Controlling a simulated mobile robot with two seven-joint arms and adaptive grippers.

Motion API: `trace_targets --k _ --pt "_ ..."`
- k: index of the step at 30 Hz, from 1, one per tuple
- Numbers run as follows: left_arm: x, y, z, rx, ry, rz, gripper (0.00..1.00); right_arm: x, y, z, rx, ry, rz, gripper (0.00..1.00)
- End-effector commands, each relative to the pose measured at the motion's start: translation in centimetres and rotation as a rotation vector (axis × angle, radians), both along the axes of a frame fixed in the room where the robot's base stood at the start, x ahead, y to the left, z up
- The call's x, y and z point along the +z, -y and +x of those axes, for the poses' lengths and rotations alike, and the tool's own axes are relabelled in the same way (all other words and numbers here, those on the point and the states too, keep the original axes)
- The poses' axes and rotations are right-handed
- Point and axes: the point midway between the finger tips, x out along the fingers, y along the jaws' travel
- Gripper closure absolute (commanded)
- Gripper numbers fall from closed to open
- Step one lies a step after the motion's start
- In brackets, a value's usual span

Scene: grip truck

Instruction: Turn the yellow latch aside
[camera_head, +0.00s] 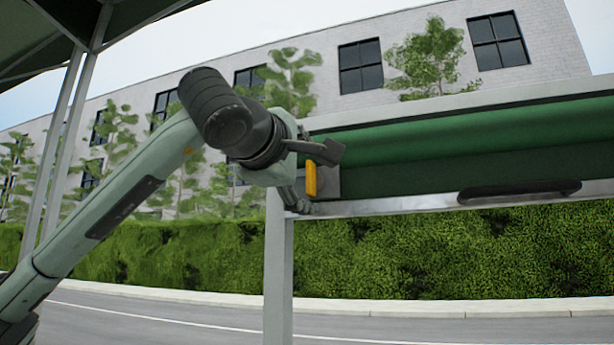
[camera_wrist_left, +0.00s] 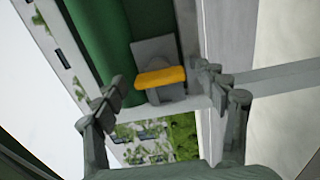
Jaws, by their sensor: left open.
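The yellow latch (camera_head: 311,179) hangs upright on a grey plate (camera_head: 328,183) at the left end of the green roll-up door (camera_head: 440,145). In the left wrist view the latch (camera_wrist_left: 160,77) lies across the picture in front of its grey plate (camera_wrist_left: 153,48). My left gripper (camera_head: 312,178) is at the latch in the head view. In the left wrist view its two fingers (camera_wrist_left: 163,102) are spread wide, with the latch beyond and between them. I see no contact with the latch. My right gripper is not in view.
A black handle (camera_head: 520,191) sits on the door's lower metal edge, to the right. A grey post (camera_head: 278,270) stands below the latch. A hedge (camera_head: 450,255) and a road (camera_head: 170,318) lie behind. The space under the door is open.

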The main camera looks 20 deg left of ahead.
Motion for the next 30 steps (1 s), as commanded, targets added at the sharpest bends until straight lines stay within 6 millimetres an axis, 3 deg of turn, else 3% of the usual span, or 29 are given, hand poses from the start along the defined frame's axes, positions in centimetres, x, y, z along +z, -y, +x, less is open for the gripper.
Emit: trace_targets --k 8,21,30 --pt "0.1 0.0 -0.7 -0.001 0.003 -0.001 0.28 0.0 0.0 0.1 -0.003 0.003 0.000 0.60" --pt "0.1 -0.3 -9.2 0.000 0.004 0.000 0.28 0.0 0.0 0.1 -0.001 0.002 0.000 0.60" --pt "0.0 -0.4 -12.0 0.000 0.000 -0.001 0.28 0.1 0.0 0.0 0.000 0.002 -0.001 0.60"
